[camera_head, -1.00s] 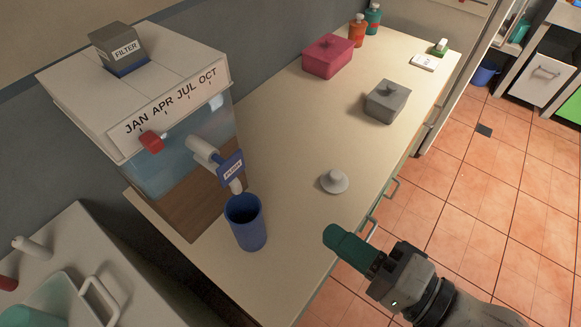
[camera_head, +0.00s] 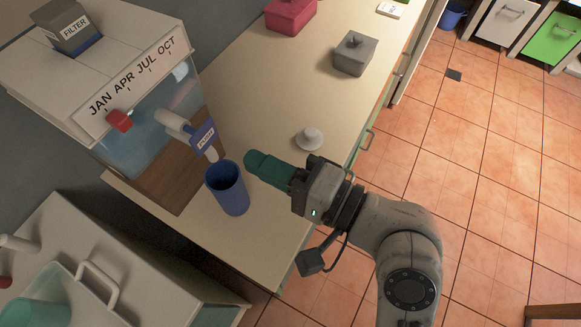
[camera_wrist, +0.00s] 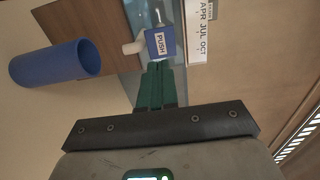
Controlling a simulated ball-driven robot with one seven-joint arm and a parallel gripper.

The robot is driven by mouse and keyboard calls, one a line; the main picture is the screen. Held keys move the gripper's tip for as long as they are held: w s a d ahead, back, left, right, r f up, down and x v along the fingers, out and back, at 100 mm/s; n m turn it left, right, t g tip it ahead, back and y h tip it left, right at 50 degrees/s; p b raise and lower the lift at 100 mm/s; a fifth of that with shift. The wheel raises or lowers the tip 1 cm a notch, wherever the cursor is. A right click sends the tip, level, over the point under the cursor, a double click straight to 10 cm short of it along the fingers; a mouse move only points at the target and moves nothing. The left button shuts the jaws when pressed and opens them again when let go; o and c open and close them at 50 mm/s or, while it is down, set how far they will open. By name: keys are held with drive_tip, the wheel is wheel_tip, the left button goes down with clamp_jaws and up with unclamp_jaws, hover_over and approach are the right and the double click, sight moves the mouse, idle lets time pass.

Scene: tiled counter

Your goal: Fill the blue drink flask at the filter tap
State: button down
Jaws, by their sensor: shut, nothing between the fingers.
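The blue flask (camera_head: 228,192) stands upright and open-topped on the counter, just below and in front of the filter tap. It also shows in the wrist view (camera_wrist: 48,66), at the left. The tap has a white spout and a blue PUSH lever (camera_head: 204,135); the lever shows in the wrist view (camera_wrist: 160,42) just beyond my fingertips. The water filter tank (camera_head: 150,130) stands behind, with a red slider on its month scale. My gripper (camera_head: 254,160) is shut and empty, with green fingers, to the right of the flask and apart from it in the head view.
A grey knobbed lid (camera_head: 309,139) lies on the counter behind my gripper. A grey box (camera_head: 355,56) and a red box (camera_head: 290,14) stand farther back. A sink unit (camera_head: 110,270) is at the lower left. The counter (camera_head: 262,95) between is clear.

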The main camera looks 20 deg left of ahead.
sight(207, 138)
drive_tip(key=a, duration=0.2)
drive_tip(key=a+p, duration=0.1)
drive_tip(key=a, duration=0.4)
drive_tip(key=shift+w+p, duration=0.25)
drive_tip(key=shift+p, duration=0.05)
